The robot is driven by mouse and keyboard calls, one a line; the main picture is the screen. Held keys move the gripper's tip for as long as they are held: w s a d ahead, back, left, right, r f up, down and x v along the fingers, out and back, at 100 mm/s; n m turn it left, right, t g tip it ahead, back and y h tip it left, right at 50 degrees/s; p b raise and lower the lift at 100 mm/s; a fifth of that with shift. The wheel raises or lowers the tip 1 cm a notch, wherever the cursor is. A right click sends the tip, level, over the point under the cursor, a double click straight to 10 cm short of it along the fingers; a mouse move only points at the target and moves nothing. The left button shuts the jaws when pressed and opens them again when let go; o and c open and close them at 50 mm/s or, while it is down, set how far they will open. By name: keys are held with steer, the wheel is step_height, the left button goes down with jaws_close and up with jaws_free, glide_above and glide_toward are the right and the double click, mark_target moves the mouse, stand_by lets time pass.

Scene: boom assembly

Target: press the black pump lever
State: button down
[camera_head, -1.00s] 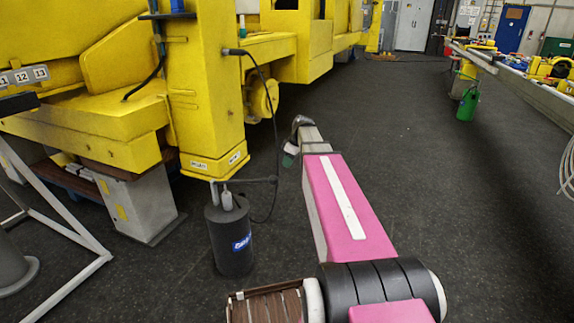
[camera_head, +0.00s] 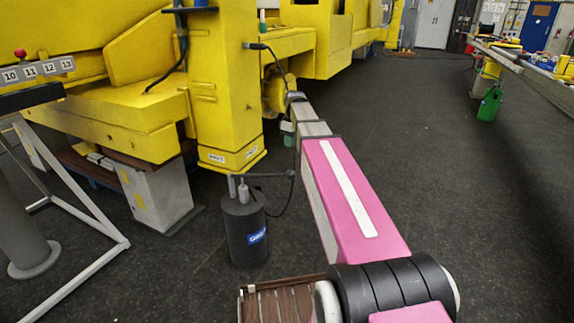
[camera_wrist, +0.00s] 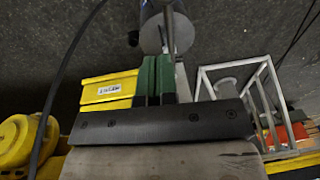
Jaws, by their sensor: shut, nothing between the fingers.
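The black pump (camera_head: 247,238) is a dark upright cylinder with a blue label on the floor, left of my arm in the head view. Its lever (camera_head: 268,175) is a thin dark bar running right from the pump's top, roughly level. My gripper (camera_head: 288,132), with green fingers, is at the far end of my arm, above the lever's right end in the picture. In the wrist view my gripper (camera_wrist: 155,62) has its green fingers together and empty. They point at the pump's round grey top (camera_wrist: 153,36) and the lever (camera_wrist: 168,22). I cannot tell whether they touch.
A large yellow machine (camera_head: 225,90) stands close behind the pump, and a black cable hangs beside the lever. A white frame (camera_head: 85,205) stands at the left. A long bench (camera_head: 520,65) and a green canister (camera_head: 489,104) are at the far right. Open dark floor lies right of my arm.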

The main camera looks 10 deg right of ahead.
steer(key=shift+h, duration=0.6)
steer(key=a+r, duration=0.2)
steer(key=r, duration=0.1)
steer(key=shift+w+a+r, duration=0.2)
steer(key=shift+a, duration=0.2)
steer(key=shift+f, duration=0.1)
step_height(320, 180, down, 9)
steer(key=shift+s+a+f, duration=0.1)
steer(key=shift+s+f, duration=0.05)
steer(key=shift+f, duration=0.05)
steer(key=f, duration=0.1)
steer(key=s+d+f, duration=0.1)
steer(key=shift+s+d+f, duration=0.15)
steer(key=shift+s+f, duration=0.05)
steer(key=shift+f, duration=0.15)
steer(key=shift+s+d+f, duration=0.2)
steer(key=shift+d+f, duration=0.05)
steer(key=shift+f, duration=0.15)
steer(key=shift+f, duration=0.1)
